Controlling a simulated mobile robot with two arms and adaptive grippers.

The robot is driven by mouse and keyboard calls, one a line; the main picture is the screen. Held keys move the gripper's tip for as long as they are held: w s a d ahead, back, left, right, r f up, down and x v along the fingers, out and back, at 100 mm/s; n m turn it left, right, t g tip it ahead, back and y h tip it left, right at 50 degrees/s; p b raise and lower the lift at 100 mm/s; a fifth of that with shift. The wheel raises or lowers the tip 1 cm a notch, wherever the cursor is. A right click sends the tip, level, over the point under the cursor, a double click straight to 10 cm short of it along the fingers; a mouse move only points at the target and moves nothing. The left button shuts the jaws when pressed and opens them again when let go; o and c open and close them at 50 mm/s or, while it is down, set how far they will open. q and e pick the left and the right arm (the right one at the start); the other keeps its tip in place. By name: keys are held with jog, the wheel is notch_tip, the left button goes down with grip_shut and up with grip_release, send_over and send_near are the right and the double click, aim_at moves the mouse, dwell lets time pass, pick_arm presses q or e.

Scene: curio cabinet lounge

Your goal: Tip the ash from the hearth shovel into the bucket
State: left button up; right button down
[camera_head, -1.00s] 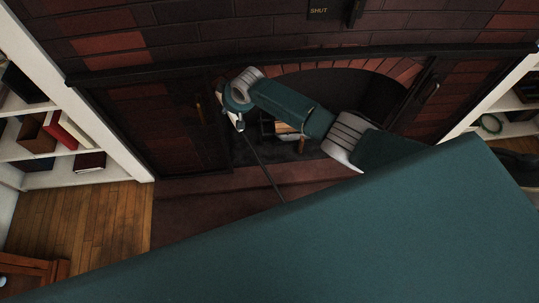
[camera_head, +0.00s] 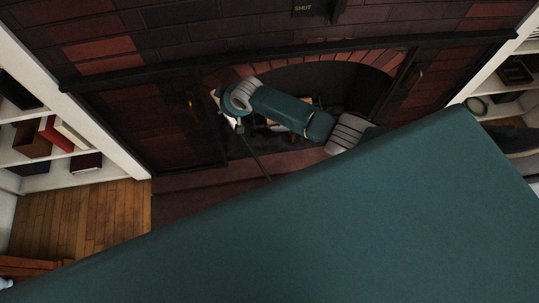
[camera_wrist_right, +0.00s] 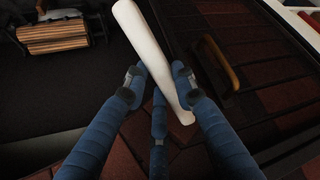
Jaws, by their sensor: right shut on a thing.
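My right arm reaches in from the right across the fireplace, and its gripper (camera_head: 233,122) is in front of the left part of the opening. In the right wrist view, the right gripper (camera_wrist_right: 157,82) is shut on a pale, smooth handle (camera_wrist_right: 147,38), which lies slanted between the blue fingers. In the head view a thin dark rod (camera_head: 256,159) runs down and right from this gripper, seemingly the hearth shovel's shaft. Its lower end is hidden behind a large teal part of my body. The shovel pan, any ash and the bucket are not visible. My left gripper is out of view.
Logs (camera_wrist_right: 56,35) lie in the firebox. A dark door panel (camera_head: 155,130) with a wooden handle (camera_wrist_right: 222,65) stands left of the opening. A white bookshelf (camera_head: 104,142) is at left, another at right. Bare wooden floor (camera_head: 85,215) shows at lower left.

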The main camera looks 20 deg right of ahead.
pick_arm(q)
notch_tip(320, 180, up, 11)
jog(key=p, duration=1)
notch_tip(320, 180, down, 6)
jog(key=b, duration=0.6)
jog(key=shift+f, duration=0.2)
pick_arm(e)
jog(key=s+d+r+t+y, duration=0.1)
jog(key=s+d+r+t, duration=0.2)
jog(key=s, duration=1.2)
jog(key=s+d+r+t+y, duration=0.1)
jog(key=s+d+r+t, duration=0.3)
jog(key=s, duration=1.1)
jog(key=s+d+r+t+y, duration=0.1)
jog(key=s+d+r+t, duration=0.2)
jog(key=s, duration=1.3)
jog(key=d+r, duration=0.3)
jog(key=r, duration=0.1)
jog(key=shift+t, duration=0.3)
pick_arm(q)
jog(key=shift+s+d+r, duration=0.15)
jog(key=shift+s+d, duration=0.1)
pick_arm(e)
jog(key=shift+s+d+f, duration=0.1)
jog(key=shift+s, duration=0.05)
pick_arm(q)
jog(key=shift+b, duration=0.3)
pick_arm(e)
jog(key=shift+w, duration=0.2)
